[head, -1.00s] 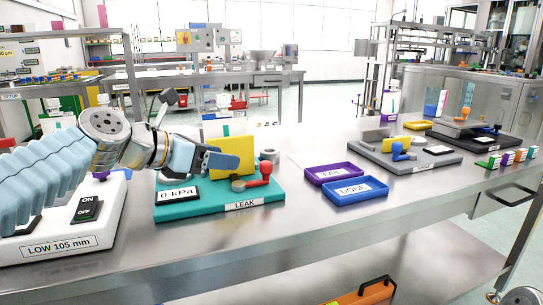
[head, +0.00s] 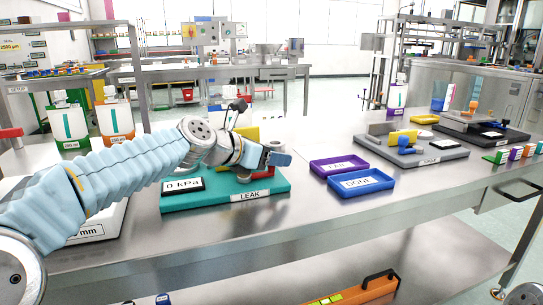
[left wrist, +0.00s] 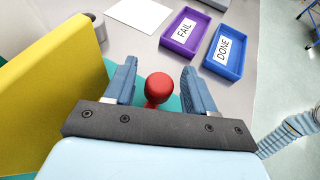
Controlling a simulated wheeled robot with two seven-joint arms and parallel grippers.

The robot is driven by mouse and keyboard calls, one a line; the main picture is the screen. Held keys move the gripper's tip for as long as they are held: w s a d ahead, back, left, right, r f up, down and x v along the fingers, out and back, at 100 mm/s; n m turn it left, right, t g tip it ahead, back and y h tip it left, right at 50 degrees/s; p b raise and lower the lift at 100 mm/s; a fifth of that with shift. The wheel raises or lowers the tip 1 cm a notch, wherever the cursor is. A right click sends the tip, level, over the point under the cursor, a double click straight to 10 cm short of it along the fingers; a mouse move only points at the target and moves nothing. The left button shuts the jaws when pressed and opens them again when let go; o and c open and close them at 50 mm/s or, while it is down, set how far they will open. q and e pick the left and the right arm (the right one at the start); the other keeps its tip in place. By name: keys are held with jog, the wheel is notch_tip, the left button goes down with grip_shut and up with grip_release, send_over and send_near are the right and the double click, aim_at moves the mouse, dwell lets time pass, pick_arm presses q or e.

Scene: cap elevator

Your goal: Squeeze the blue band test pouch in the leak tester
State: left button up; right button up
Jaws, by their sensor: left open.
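The leak tester (head: 215,200) is a teal base labelled LEAK, with a 0 kPa display (head: 183,184) and an upright yellow plate (head: 250,133). Its red-knobbed handle (head: 262,171) is partly hidden behind my left gripper (head: 275,158). In the left wrist view, the round red knob (left wrist: 158,84) shows between the two open blue fingers of my left gripper (left wrist: 160,90), with gaps on both sides. The yellow plate (left wrist: 50,90) stands to the left there. I cannot make out the blue band pouch at the tester. My right gripper is not in view.
Purple FAIL (head: 338,165) and blue DONE (head: 361,183) trays lie right of the tester. A grey device (head: 430,153) stands farther right. White containers with green (head: 68,122) and orange (head: 114,120) markings stand behind my left arm. Bare steel table lies in front.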

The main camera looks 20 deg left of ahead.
pick_arm(q)
grip_shut()
